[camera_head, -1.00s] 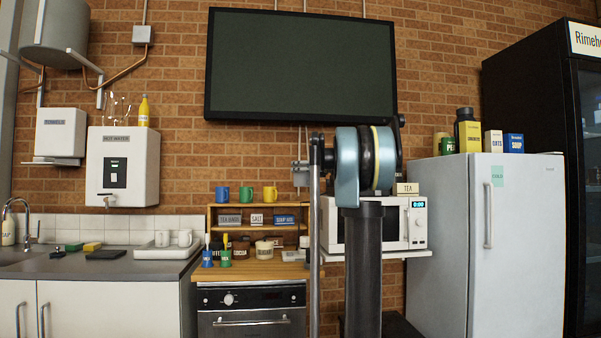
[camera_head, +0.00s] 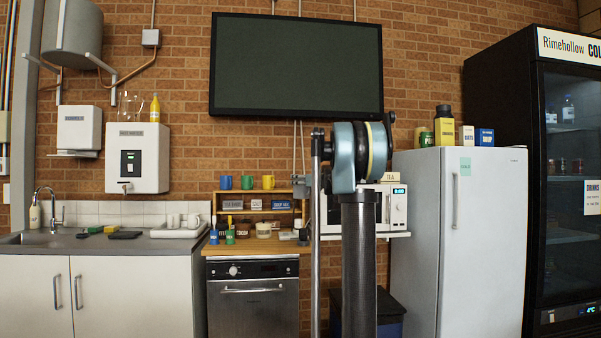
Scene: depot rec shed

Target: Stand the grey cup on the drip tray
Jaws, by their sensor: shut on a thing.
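I cannot make out the grey cup in this view. My gripper is outside the picture or hidden behind my own arm, whose dark column and blue joint fill the middle. No drip tray can be told for certain. A white tray (camera_head: 172,233) with two pale cups (camera_head: 183,221) on it stands at the right end of the sink counter. A white hot water heater (camera_head: 137,158) with a small tap hangs on the wall above the counter. Blue, green and yellow mugs (camera_head: 247,182) stand on top of a wooden shelf.
The grey counter (camera_head: 100,244) has a sink (camera_head: 35,239) at left, with sponges and a dark cloth beside it. A wooden worktop (camera_head: 255,245) holds jars over an oven (camera_head: 252,295). A microwave (camera_head: 399,206), white fridge (camera_head: 490,240) and black drinks cooler (camera_head: 570,200) stand to the right.

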